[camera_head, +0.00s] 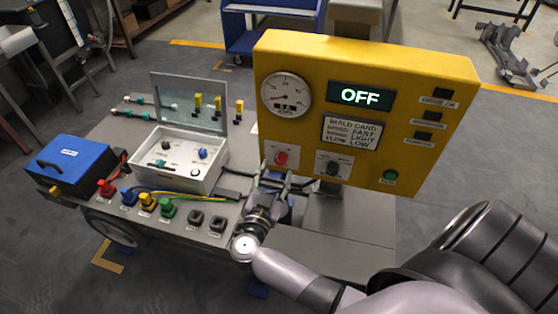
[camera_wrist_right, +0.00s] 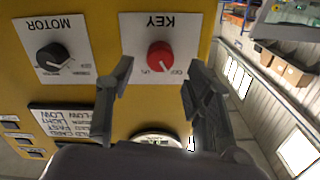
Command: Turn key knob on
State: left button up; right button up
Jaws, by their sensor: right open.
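The red key knob (camera_head: 281,157) sits on a white plate at the lower left of the yellow panel (camera_head: 300,55). In the right wrist view, which is upside down, the red knob (camera_wrist_right: 160,56) is under the word KEY. The panel's display (camera_head: 360,96) reads OFF. My right gripper (camera_head: 288,184) is open and empty, just below and in front of the knob. In the wrist view its fingers (camera_wrist_right: 156,88) are spread on either side of the knob's line, apart from it. My left gripper is out of view.
A black MOTOR knob (camera_head: 333,168) is right of the key knob, and a green button (camera_head: 390,176) further right. A white control box (camera_head: 180,158) with a raised clear lid, a blue box (camera_head: 70,165) and several coloured connectors (camera_head: 147,202) crowd the bench's left side.

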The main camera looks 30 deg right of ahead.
aim_at(279, 162)
jog(key=shift+x, duration=2.15)
jog(key=shift+c, duration=0.3)
grip_shut()
